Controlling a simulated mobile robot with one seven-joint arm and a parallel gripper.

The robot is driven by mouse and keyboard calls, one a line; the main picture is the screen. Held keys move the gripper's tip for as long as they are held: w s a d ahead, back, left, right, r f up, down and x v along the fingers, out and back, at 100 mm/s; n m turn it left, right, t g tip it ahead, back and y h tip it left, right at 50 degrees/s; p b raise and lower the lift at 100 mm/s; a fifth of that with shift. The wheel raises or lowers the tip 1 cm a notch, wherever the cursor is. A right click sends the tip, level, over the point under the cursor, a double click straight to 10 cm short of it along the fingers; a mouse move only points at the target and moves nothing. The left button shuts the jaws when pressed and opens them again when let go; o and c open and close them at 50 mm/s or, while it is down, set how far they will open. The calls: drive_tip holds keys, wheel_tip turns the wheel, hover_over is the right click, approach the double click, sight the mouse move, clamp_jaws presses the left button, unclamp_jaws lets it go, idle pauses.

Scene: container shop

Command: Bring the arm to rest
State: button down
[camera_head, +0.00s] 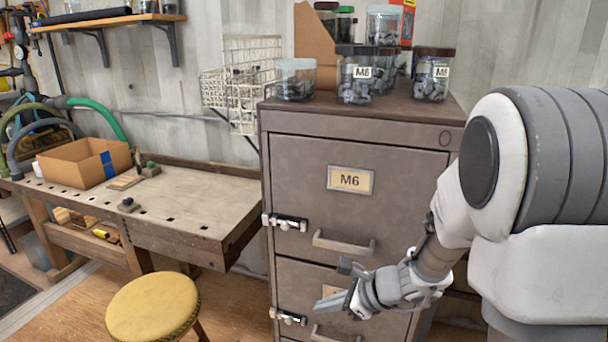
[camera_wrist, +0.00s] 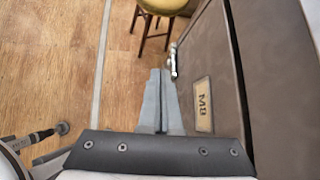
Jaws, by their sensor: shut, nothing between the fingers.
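My gripper (camera_head: 335,288) is in front of the filing cabinet (camera_head: 300,160), at the level of its second drawer, below the handle of the M6 drawer. Its fingers point left in the head view. In the wrist view the two fingers of my gripper (camera_wrist: 160,100) lie together, shut with nothing between them. The cabinet face (camera_wrist: 210,60) runs along the right of the wrist view, with a label plate (camera_wrist: 203,105) on it. Whether my arm touches the cabinet cannot be told.
Jars of metal parts (camera_head: 355,90) stand on the cabinet. A workbench (camera_head: 190,195) with an open cardboard box (camera_head: 85,163) stands at the left. A yellow stool (camera_head: 152,306) stands in front of the bench.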

drive_tip(key=s+r+n+g+h+p, duration=0.1)
drive_tip(key=s+r+n+g+p, duration=0.15)
drive_tip(key=s+r+n, duration=0.95)
drive_tip(key=s+d+r+n+t+h+p, duration=0.3)
drive_tip(key=s+d+r+n+h, duration=0.3)
drive_tip(key=s+d+r+n, duration=0.2)
wheel_tip(320, 180, up, 3)
drive_tip(key=shift+d+f+n+h, duration=0.1)
drive_tip(key=shift+d+n+h, duration=0.35)
drive_tip(key=shift+n, duration=0.55)
